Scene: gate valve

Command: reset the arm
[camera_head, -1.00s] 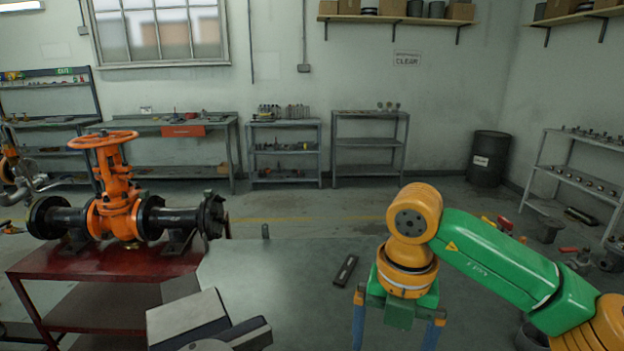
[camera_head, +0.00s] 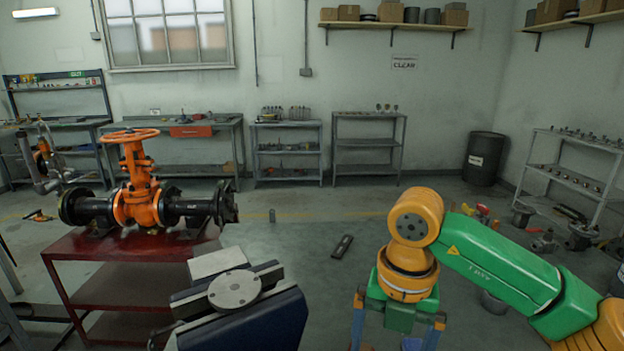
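My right arm, green and orange, comes in from the right. Its gripper (camera_head: 396,330) points down at the lower right, with two blue fingers wide apart and nothing seen between them; the lower ends are near the frame's bottom edge. My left arm and gripper are not in view. An orange gate valve (camera_head: 138,196) with an orange handwheel (camera_head: 128,136) and black flanged pipe ends stands upright on a red table (camera_head: 100,244) at the left, well apart from my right gripper.
A dark blue and grey vise-like block (camera_head: 245,318) with a round plate stands close at the bottom, left of my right gripper. A small dark bar (camera_head: 342,246) lies on the floor. Shelves and a black barrel (camera_head: 484,158) line the back. The middle floor is open.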

